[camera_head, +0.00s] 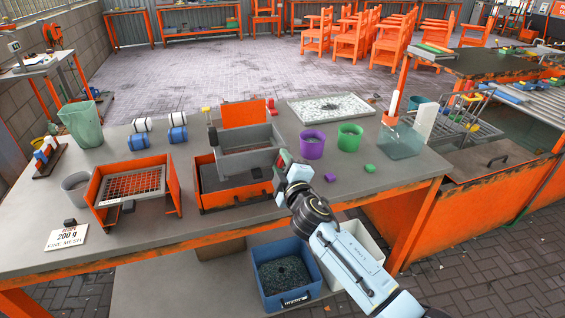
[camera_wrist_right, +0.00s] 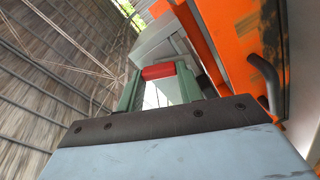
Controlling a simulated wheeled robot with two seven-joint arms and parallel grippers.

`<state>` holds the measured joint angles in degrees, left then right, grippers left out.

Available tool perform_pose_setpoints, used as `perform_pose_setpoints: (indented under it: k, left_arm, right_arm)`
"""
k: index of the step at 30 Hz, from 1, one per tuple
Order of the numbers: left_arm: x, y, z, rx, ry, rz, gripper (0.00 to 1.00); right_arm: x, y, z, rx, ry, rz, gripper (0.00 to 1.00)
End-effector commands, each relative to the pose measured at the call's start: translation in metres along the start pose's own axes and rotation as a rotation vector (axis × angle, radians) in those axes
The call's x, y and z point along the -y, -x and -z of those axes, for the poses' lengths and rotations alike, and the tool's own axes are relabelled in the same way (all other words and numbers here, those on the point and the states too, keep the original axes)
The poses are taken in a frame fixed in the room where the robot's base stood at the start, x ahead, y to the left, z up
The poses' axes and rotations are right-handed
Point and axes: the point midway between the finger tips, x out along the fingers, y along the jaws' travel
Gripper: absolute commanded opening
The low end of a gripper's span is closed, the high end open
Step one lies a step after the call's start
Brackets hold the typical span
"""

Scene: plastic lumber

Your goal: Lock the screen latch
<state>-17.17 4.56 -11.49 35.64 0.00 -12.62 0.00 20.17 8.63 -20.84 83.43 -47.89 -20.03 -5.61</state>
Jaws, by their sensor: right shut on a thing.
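A grey rectangular screen frame (camera_head: 248,161) sits above an orange-fronted box (camera_head: 237,199) in the middle of the table. An orange panel (camera_head: 245,112) stands upright behind the frame. My right gripper (camera_head: 279,158) is at the right side of the frame. In the right wrist view its green fingers (camera_wrist_right: 158,88) are shut on a red bar-like latch handle (camera_wrist_right: 158,71), beside grey and orange parts of the box. My left gripper is not in view.
An orange stand with a mesh screen (camera_head: 122,203) is on the left, by a "200 g FINE MESH" sign (camera_head: 67,238). Purple (camera_head: 312,145) and green (camera_head: 350,137) cups stand to the right. A blue bin (camera_head: 290,298) sits below the table. The table's right front is mostly clear.

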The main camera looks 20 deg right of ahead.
Motion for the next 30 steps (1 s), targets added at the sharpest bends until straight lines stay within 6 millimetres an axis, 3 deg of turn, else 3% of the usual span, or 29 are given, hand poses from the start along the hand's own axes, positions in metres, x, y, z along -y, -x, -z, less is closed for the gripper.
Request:
perform_pose_setpoints:
  k: [15, 30]
  left_arm:
    - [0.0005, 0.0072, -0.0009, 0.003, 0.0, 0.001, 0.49]
    - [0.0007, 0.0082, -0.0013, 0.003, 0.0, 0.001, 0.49]
  right_arm:
    - [0.0016, 0.0001, -0.0001, -0.001, 0.35, 0.001, 0.14]
    - [0.0024, 0.0001, -0.0006, 0.0, 0.421, 0.001, 0.14]
